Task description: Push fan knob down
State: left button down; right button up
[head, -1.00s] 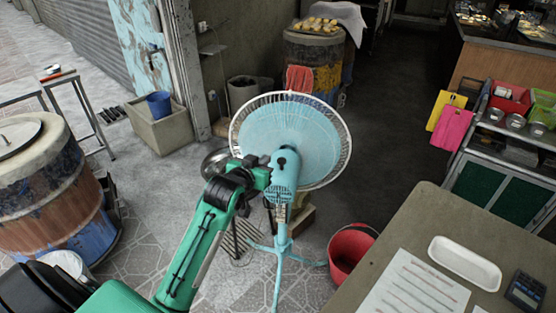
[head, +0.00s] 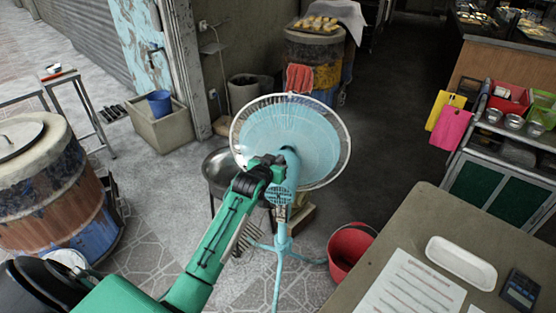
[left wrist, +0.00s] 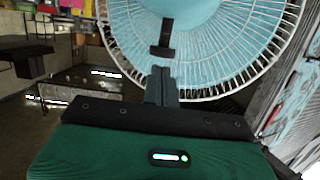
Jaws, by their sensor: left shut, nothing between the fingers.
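The light-blue standing fan (head: 292,140) with a white wire guard stands in the middle of the head view, its motor housing (head: 283,186) toward me. My left gripper (head: 280,162) is at the top of the housing, with its fingers shut and empty. In the left wrist view the gripper's closed fingertips (left wrist: 161,72) are just below a dark upright piece (left wrist: 165,38) in front of the fan guard, which may be the fan knob. I cannot tell whether they touch. In the head view the knob is hidden behind my gripper. My right gripper is not in view.
A red bucket (head: 349,247) stands right of the fan's legs. A table (head: 415,225) with a white tray (head: 461,262) and a calculator is at the lower right. A metal bowl (head: 218,168) is left of the fan. A barrel oven (head: 45,180) stands at the left.

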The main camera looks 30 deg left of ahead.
pick_arm(q)
jog(key=shift+f, duration=0.3)
